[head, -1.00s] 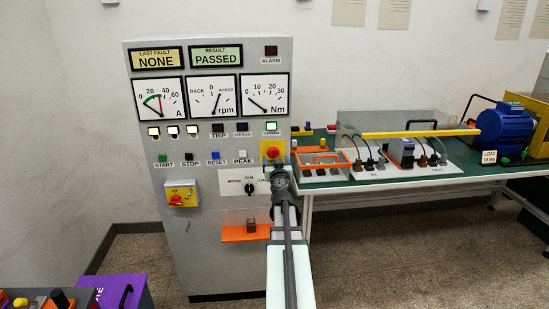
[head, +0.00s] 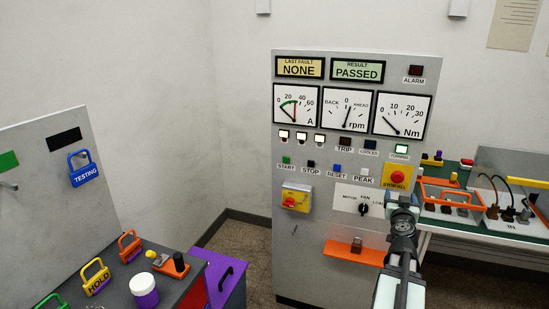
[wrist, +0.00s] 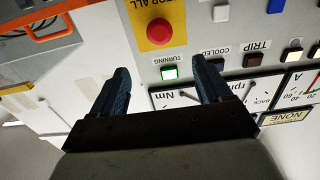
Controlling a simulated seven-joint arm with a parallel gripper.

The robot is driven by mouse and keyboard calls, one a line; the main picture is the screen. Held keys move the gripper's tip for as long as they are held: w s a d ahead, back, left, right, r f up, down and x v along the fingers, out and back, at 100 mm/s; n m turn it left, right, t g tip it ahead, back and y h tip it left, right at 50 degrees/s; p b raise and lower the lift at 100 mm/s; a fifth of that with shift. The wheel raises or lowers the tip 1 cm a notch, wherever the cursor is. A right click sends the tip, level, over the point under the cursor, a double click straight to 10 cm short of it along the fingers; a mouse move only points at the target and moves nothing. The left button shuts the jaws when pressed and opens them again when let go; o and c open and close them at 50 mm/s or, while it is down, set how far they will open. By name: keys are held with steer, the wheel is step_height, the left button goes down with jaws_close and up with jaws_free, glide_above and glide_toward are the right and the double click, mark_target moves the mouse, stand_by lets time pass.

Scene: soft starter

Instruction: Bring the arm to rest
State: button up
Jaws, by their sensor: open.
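My arm reaches up in the head view in front of the lower right of a grey control panel (head: 320,155). My gripper (wrist: 160,80) is open and empty in the wrist view, its two dark fingers spread in front of the panel face. Between and beyond the fingers are the lit green TURNING lamp (wrist: 169,73) and the red stop button (wrist: 159,31). The button also shows in the head view (head: 397,177). I cannot tell how far the fingertips are from the panel. The displays read NONE and PASSED.
A green-topped bench (head: 470,224) with an orange-handled tray (head: 450,205) stands at the right. Bare floor shows between box and panel.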

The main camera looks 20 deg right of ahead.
steer(key=w+a+f+m+y, duration=0.1)
steer(key=w+a+f+y, duration=0.2)
steer(key=a+f+y, duration=0.35)
steer(key=s+a+f+g+y, duration=0.25)
steer(key=a+f, duration=0.35)
steer(key=f, duration=0.4)
steer(key=s+a+f+g+y, duration=0.2)
steer(key=s+a+f+g, duration=0.25)
steer(key=f, duration=0.45)
steer(key=s+a+f+g+y, duration=0.2)
steer(key=a+f+g+y, duration=0.1)
steer(key=a+f, duration=0.55)
steer(key=s+a+f+n+g, duration=0.3)
steer(key=s+a+f, duration=0.4)
steer(key=a, duration=0.3)
steer(key=s+a+f+n+g, duration=0.3)
steer(key=s+a+f, duration=0.4)
steer(key=a+f, duration=0.2)
steer(key=s+a+f+n+g+h, duration=0.1)
steer(key=s+a+f+n+g, duration=0.2)
steer(key=s+a+f, duration=0.4)
steer(key=a+f+n, duration=0.1)
steer(key=a, duration=0.3)
steer(key=shift+s+a+f+g, duration=0.2)
steer(key=shift+f+g, duration=0.1)
steer(key=shift+f, duration=0.1)
